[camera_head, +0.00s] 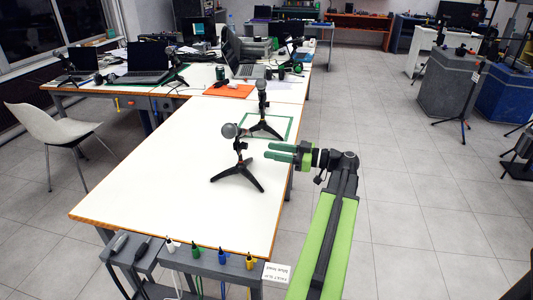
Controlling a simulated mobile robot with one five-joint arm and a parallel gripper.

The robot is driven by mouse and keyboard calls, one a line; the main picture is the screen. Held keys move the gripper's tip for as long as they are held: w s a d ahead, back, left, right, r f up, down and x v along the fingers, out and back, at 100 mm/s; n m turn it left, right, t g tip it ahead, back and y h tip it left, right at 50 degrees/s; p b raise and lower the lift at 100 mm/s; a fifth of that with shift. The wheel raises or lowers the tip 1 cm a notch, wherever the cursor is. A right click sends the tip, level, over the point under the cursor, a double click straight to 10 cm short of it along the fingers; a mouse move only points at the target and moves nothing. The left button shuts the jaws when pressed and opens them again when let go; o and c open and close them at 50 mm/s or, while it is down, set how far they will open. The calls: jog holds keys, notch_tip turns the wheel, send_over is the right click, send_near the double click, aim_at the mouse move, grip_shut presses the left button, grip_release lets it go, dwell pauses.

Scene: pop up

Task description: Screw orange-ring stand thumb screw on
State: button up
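Two small black tripod stands with round-headed microphones stand on the white table (150,195). The nearer stand (238,174) holds a grey-headed microphone (229,130). The farther stand (265,127) stands at a green outlined square (290,129), with its microphone (261,85) on top. I cannot make out an orange ring or a thumb screw on either stand at this size. My gripper (267,152) has green fingers pointing left, just right of the nearer stand's upper part. The fingers look slightly apart, with nothing visible between them. I cannot tell whether they touch the stand.
A grey rack (215,262) with white, green, blue and yellow capped tools is at the table's front edge. Laptops (142,64) and an orange sheet (229,90) lie at the back. A white chair (45,128) stands left. The table's left half is clear.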

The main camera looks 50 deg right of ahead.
aim_at(247, 146)
jog(key=x, duration=0.8)
jog(key=shift+d, duration=0.1)
jog(key=shift+c, duration=0.2)
grip_shut()
